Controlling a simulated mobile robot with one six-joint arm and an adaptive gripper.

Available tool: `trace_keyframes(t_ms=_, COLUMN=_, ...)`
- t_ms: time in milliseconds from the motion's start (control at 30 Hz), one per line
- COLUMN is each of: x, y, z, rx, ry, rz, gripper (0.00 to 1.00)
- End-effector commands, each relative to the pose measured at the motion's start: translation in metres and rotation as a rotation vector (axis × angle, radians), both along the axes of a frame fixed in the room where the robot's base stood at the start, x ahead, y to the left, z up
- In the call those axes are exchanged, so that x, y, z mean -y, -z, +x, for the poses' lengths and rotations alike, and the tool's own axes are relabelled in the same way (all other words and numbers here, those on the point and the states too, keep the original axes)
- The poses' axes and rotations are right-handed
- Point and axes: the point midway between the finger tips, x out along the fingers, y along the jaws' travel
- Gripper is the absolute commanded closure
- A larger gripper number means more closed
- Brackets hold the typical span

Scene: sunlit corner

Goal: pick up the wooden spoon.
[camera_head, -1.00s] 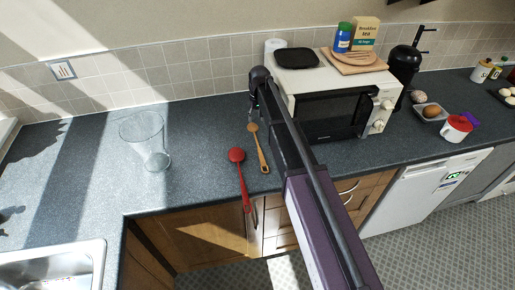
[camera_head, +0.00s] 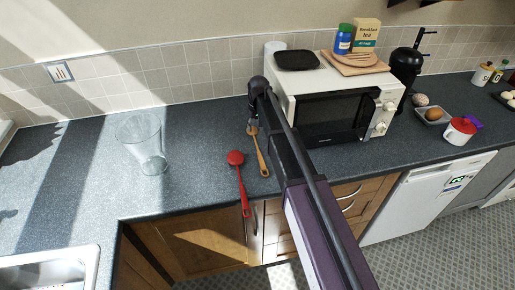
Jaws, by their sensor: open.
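The wooden spoon (camera_head: 262,158) lies on the dark worktop, its handle pointing toward the front edge. My gripper (camera_head: 252,128) is open at the bowl end of the spoon and partly hides the bowl. I cannot tell whether the fingers touch the spoon or stand around it. My arm reaches in from the lower right and ends above the spoon's far end.
A red spoon (camera_head: 240,182) lies just left, its handle overhanging the front edge. A white microwave (camera_head: 335,112) stands close on the right. A sink (camera_head: 50,268) is at lower left. Worktop between vessel and spoons is clear.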

Motion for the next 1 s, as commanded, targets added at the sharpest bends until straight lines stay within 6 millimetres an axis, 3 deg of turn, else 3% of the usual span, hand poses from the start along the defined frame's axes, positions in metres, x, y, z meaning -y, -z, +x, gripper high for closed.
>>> trace_keyframes(t_ms=700, x=-0.002, y=0.048, z=-0.005, rx=0.000, ry=-0.001, rz=0.000, gripper=0.47)
trace_keyframes(t_ms=1000, x=-0.002, y=0.052, z=-0.005, rx=0.000, ry=-0.001, rz=0.000, gripper=0.47)
